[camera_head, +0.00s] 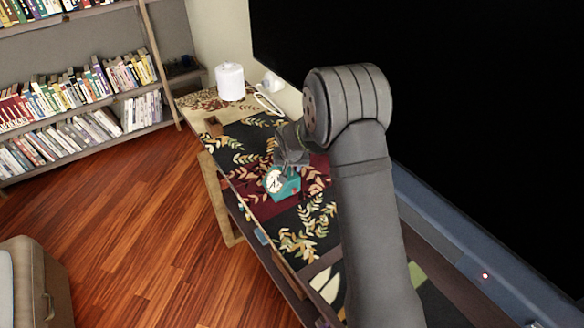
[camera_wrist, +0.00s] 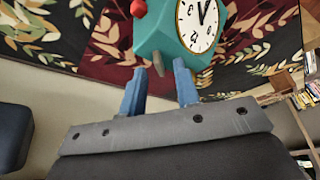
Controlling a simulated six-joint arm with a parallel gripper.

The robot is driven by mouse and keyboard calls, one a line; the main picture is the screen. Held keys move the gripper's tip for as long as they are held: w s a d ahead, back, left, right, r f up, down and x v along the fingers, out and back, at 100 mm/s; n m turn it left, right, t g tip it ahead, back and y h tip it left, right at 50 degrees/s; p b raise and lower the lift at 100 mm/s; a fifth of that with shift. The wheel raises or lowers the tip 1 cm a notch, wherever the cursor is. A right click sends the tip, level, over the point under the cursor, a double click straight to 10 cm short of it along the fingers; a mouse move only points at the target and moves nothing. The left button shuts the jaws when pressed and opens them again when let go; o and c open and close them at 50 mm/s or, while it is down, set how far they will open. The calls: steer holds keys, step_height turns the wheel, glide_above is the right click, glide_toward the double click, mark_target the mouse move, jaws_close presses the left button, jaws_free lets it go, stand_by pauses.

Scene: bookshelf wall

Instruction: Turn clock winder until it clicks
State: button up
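A small teal clock (camera_head: 282,184) with a round white face stands on the patterned cloth of the long narrow table. In the wrist view the teal clock (camera_wrist: 158,34) is at the top centre, its white dial facing right, with a red knob (camera_wrist: 138,8) on its left side. A small grey winder (camera_wrist: 151,70) sticks out from the clock toward my gripper. My gripper (camera_wrist: 160,78) has two blue fingers, spread apart on either side of the winder. I cannot tell whether they touch it. In the head view my gripper (camera_head: 291,152) is just above and behind the clock, partly hidden by my arm.
The table's leaf-patterned cloth (camera_head: 262,128) is mostly clear. A white cylinder (camera_head: 230,82) and a small white item (camera_head: 271,82) stand at its far end. A large black screen (camera_head: 470,110) rises along the right.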

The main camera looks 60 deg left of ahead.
steer(key=shift+w+a+f, duration=0.1)
steer(key=shift+a+f, duration=0.05)
steer(key=shift+f, duration=0.2)
jaws_close()
steer(key=shift+m, duration=0.3)
